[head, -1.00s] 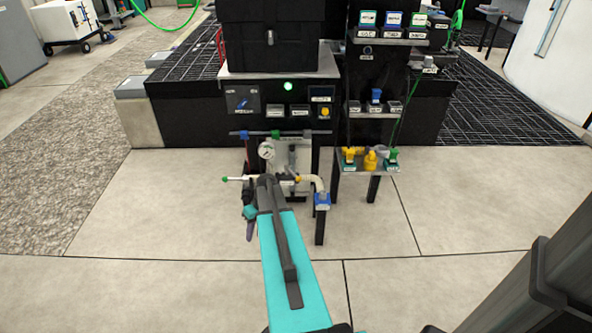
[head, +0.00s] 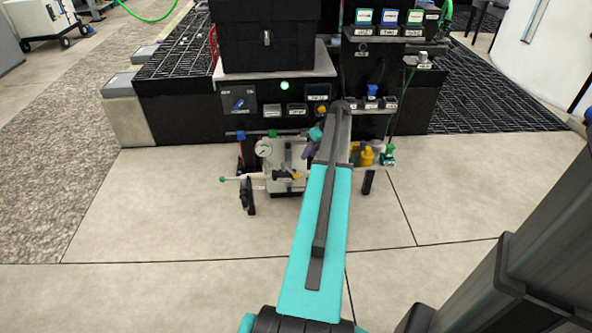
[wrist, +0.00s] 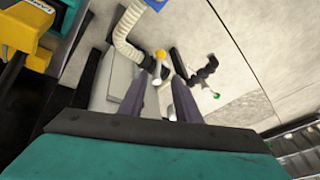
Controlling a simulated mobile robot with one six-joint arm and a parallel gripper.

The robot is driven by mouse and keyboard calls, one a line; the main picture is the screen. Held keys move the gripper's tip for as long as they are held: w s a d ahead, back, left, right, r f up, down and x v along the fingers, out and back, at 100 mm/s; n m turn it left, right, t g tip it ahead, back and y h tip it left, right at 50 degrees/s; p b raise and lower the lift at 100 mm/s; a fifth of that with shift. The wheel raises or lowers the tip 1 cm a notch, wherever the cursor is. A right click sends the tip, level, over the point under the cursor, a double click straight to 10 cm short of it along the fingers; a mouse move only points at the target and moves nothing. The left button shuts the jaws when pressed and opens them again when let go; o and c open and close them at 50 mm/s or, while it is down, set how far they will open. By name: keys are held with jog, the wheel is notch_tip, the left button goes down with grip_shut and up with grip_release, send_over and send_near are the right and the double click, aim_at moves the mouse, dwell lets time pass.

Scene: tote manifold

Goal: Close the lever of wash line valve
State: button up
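A small pipe manifold stands on the floor before the dark cabinet, with a white pipe (head: 242,178), a round gauge (head: 264,149) and a pale back plate. A dark valve lever (head: 286,175) sits on the pipe, and another dark handle (head: 248,196) hangs lower left. I cannot read which is the wash line valve. My gripper (head: 312,148) is up and right of the pipe, partly hidden by my arm.
A ribbed white hose (wrist: 125,35) runs near the left finger. A shelf with yellow fittings (head: 368,155) stands just right of the manifold. The cabinet (head: 270,100) with a green light is behind. The floor (head: 150,225) in front is clear.

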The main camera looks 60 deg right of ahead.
jog(key=shift+f, duration=0.1)
dwell(0.3)
jog(key=b, duration=0.3)
send_near(290, 171)
jog(key=f, duration=0.6)
jog(key=shift+a+f, duration=0.35)
jog(key=shift+a, duration=0.05)
jog(key=shift+w, duration=0.1)
grip_shut()
